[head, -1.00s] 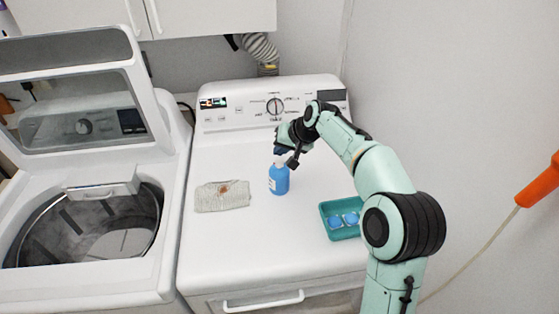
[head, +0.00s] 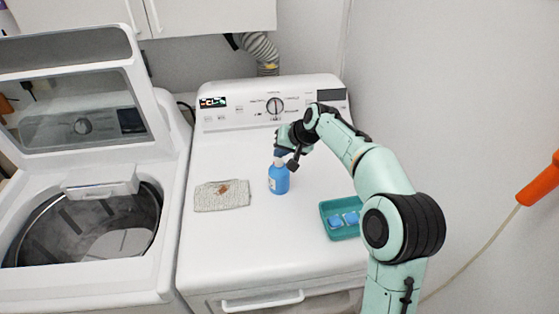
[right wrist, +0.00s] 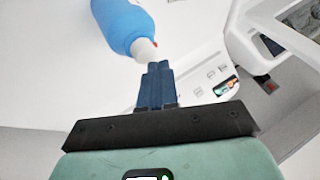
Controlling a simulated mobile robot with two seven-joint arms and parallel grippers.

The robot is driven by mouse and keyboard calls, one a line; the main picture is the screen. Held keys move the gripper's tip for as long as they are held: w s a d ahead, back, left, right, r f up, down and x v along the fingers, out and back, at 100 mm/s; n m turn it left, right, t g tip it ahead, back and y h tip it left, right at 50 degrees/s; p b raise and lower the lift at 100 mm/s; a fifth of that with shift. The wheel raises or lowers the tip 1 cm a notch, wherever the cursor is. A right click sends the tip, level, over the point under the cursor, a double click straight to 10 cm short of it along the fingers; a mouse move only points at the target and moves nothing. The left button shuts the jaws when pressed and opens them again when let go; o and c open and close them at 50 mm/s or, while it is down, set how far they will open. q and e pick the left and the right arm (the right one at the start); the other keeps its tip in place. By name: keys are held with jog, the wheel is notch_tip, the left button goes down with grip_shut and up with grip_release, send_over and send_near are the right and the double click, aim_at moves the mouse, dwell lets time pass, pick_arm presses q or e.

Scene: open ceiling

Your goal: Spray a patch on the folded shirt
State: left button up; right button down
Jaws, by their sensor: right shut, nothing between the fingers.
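The folded shirt (head: 208,197) is a light grey, flat bundle on the dryer top. A brown patch (head: 222,188) shows on its upper right part. A blue spray bottle (head: 279,181) with a white top stands upright to the right of the shirt, apart from it. My right gripper (head: 280,152) is at the bottle's top. In the right wrist view, its dark blue fingers (right wrist: 157,80) are shut together and empty. Their tips are at the bottle's white top (right wrist: 144,50); I cannot tell whether they touch. The blue bottle body (right wrist: 120,22) shows beyond. My left gripper is out of view.
A teal tray (head: 327,207) with blue items stands on the dryer's right side. The front of the dryer top (head: 260,250) is clear. A washer (head: 90,290) with its lid raised stands at left. An orange object (head: 540,183) with a cord is at far right.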

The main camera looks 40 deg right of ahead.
aim_at(280, 161)
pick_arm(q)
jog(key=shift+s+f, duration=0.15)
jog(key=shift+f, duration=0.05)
pick_arm(e)
jog(key=shift+f, duration=0.4)
dwell(0.3)
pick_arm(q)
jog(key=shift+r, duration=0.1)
pick_arm(e)
jog(key=shift+r, duration=0.15)
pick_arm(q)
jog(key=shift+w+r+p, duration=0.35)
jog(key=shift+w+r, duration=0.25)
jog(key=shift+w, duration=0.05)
pick_arm(e)
jog(key=shift+w+r, duration=0.15)
jog(key=shift+r, duration=0.55)
jog(key=shift+r, duration=0.4)
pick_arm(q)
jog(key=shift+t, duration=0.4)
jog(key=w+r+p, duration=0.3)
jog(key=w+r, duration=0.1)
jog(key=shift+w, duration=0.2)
pick_arm(e)
notch_tip(280, 161, up, 5)
jog(key=shift+r, duration=0.1)
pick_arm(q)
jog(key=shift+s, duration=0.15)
